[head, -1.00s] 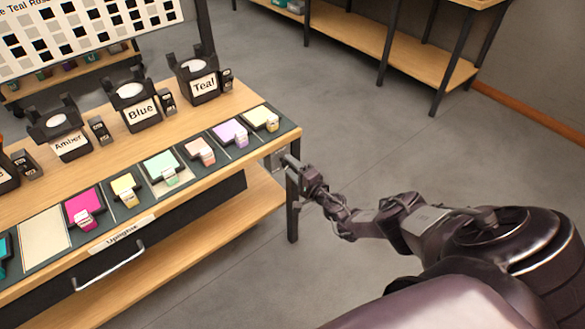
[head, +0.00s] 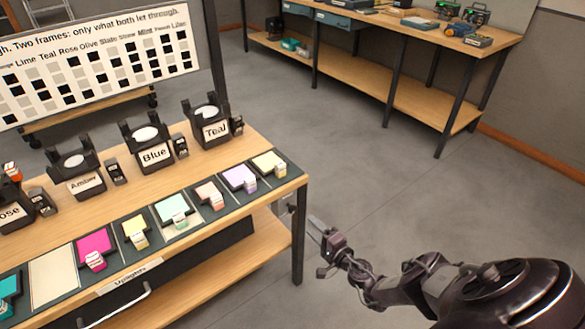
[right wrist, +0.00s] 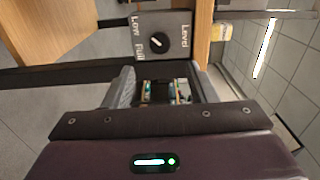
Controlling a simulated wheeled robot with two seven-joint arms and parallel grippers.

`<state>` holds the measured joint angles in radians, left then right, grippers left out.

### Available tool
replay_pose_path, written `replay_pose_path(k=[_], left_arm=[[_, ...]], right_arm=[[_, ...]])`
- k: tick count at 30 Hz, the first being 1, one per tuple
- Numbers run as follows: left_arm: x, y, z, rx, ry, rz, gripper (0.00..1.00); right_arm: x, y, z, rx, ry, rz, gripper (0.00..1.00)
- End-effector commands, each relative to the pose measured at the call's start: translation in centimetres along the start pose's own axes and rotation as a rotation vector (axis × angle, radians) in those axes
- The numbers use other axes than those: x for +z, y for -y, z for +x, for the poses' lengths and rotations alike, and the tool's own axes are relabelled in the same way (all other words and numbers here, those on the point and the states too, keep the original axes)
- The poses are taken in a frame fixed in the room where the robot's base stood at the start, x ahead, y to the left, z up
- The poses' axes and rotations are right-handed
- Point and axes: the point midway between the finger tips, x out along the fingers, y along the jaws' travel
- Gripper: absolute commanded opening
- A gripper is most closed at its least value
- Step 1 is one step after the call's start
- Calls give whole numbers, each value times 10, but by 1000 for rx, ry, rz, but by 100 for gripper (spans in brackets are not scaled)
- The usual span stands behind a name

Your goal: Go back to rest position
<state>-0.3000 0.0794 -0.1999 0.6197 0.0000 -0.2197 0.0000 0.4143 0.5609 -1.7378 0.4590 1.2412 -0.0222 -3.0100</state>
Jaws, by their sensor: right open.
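My right gripper (head: 315,225) is open and empty just off the right end of the near workbench (head: 232,160), below its top. The right wrist view shows its two fingers (right wrist: 163,78) apart, with nothing between them. Beyond them in that view is a dark plate labelled Level, Low and Full, with a round black dial (right wrist: 159,43); the fingers look apart from it. My left gripper is not in view.
The workbench carries black frame holders labelled Amber, Blue (head: 154,155) and Teal (head: 215,131), and a row of coloured tiles with tabs. A chart board (head: 110,62) stands behind. A second bench (head: 400,90) is at the back. Grey floor lies clear on the right.

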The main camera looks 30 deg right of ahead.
Motion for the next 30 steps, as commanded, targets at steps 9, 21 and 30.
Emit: replay_pose_path(k=[9,21,30], left_arm=[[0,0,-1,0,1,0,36],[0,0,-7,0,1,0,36],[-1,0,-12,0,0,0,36]], right_arm=[[2,-12,-4,27,-33,99,52],[32,-162,-99,153,-662,1451,52],[97,-259,-234,-254,-1450,2436,52]])
